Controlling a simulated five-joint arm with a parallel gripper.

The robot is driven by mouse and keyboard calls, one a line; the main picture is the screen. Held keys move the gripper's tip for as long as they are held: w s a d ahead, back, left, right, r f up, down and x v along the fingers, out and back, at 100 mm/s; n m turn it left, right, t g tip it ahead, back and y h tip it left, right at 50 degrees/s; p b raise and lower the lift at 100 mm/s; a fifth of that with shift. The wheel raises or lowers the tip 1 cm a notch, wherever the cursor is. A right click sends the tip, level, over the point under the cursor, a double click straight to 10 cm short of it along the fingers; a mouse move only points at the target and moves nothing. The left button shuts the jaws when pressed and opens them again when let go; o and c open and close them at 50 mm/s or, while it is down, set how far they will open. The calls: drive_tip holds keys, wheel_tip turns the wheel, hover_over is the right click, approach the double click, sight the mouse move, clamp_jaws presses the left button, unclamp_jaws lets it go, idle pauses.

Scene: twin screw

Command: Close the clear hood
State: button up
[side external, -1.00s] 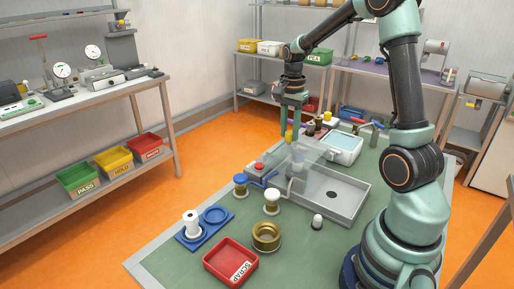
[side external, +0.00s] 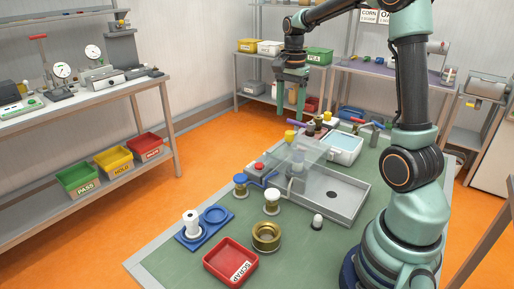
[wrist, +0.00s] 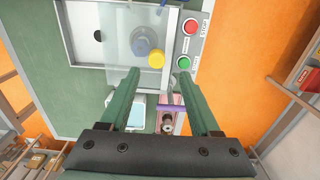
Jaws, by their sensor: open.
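The clear hood (side external: 308,153) spans the left end of the grey metal tray (side external: 352,205) in the side view. It looks roughly level, but I cannot tell whether it is fully seated. Its yellow knob (side external: 290,136) is at the far left corner. In the wrist view the hood (wrist: 118,40) is a pale see-through sheet, with the yellow knob (wrist: 156,60) near its edge and a blue-grey round part (wrist: 143,45) showing beside it. My gripper (side external: 291,112) is open and empty, above the knob and apart from it. In the wrist view its fingertips (wrist: 155,74) flank empty space.
A control box (wrist: 190,42) with red and green buttons stands beside the hood. A white tub (side external: 344,148), purple-handled item (side external: 305,124) and other tools lie behind. Blue spool (side external: 240,183), white-topped spool (side external: 272,200), brass ring (side external: 266,236) and red scrap bin (side external: 232,262) stand in front.

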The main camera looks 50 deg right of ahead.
wheel_tip(320, 180, up, 6)
drive_tip(key=shift+f, duration=0.1)
idle(0.4)
